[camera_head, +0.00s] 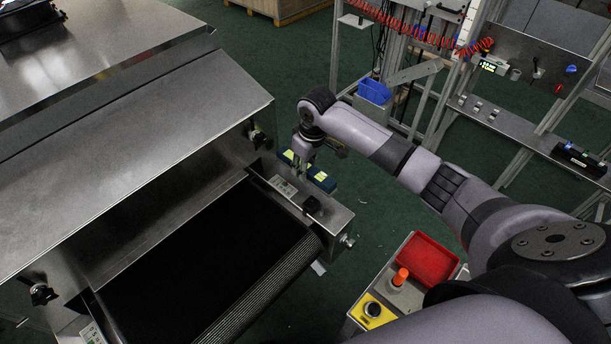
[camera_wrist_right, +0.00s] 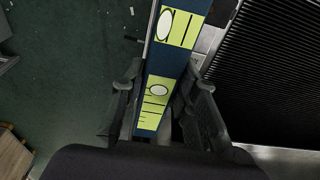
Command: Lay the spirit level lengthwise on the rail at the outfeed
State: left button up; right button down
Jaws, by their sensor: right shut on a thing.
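The spirit level is a dark blue bar with yellow-green labels (camera_head: 319,177). My right gripper (camera_head: 302,163) is shut on it beside the outfeed rail. In the right wrist view the level (camera_wrist_right: 168,66) runs up the picture between the two fingers (camera_wrist_right: 165,105). The metal rail (camera_head: 336,217) runs along the right side of the black conveyor belt at the outfeed. It also shows in the right wrist view (camera_wrist_right: 208,40), just right of the level. I cannot tell if the level touches the rail. My left gripper is not in view.
The black belt (camera_head: 210,265) lies left of the rail. A dark block (camera_head: 312,205) sits on the rail. A control box with an orange-red button (camera_head: 401,277) and a red tray (camera_head: 425,261) stand at lower right. A rack with a blue bin (camera_head: 374,92) stands behind.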

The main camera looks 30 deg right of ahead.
aim_at(306, 186)
jog(key=shift+f, duration=2.35)
jog(key=shift+a, duration=0.1)
jog(key=c, duration=1.2)
grip_release()
jog(key=shift+f, duration=0.1)
jog(key=shift+c, duration=0.2)
jog(key=r, duration=0.4)
jog(key=s+r, duration=0.1)
jog(key=r, duration=0.7)
jog(key=shift+s+d, duration=0.3)
jog(key=shift+s, duration=0.1)
